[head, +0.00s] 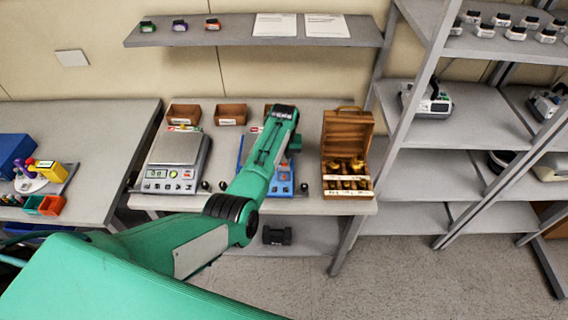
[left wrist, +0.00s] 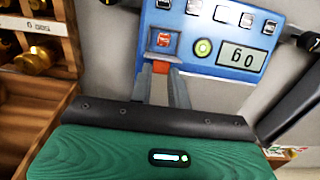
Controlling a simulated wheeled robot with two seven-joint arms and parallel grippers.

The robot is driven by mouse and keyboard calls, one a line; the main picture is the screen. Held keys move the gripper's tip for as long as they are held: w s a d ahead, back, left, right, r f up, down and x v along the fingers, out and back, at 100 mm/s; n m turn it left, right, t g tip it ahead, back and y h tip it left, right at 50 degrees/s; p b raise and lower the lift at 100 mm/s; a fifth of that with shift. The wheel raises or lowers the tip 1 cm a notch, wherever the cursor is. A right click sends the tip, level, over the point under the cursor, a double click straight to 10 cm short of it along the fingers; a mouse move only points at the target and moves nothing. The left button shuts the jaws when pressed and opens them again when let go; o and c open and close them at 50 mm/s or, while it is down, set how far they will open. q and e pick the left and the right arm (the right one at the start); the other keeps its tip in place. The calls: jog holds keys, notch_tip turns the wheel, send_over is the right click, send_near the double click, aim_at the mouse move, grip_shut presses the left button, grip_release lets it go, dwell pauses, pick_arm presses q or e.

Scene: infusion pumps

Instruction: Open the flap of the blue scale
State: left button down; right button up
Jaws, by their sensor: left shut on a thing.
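The blue scale (head: 284,181) stands on the middle table in the head view, mostly hidden behind my left arm. In the left wrist view its blue front panel (left wrist: 225,28) shows a display reading 60, a green round button, a red button and several grey switches. My left gripper (left wrist: 163,72) is at the panel's lower edge, its two fingers shut on a small orange tab (left wrist: 165,68) there. I cannot tell from these views how far the flap stands open. My right gripper is in neither view.
A grey scale (head: 175,162) stands left of the blue one. An open wooden box (head: 347,131) of brass weights stands close on the right; it also shows in the left wrist view (left wrist: 62,100). Small brown bins (head: 230,114) line the table's back. Shelves (head: 430,160) stand at right.

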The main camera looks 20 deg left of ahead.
pick_arm(q)
jog(key=shift+w+f+g+b, duration=0.1)
jog(key=shift+w+g+b, duration=0.2)
jog(key=shift+g+b, duration=0.25)
jog(key=shift+a, duration=0.1)
jog(key=c, duration=1.3)
grip_release()
jog(key=r+b, duration=0.1)
jog(key=r, duration=0.3)
jog(key=w+r+b, duration=0.1)
jog(key=r, duration=0.4)
jog(key=r+b, duration=0.2)
jog(key=r, duration=0.2)
jog(key=shift+w+a+r, duration=0.2)
jog(key=shift+w+r, duration=0.1)
jog(key=shift+w, duration=0.05)
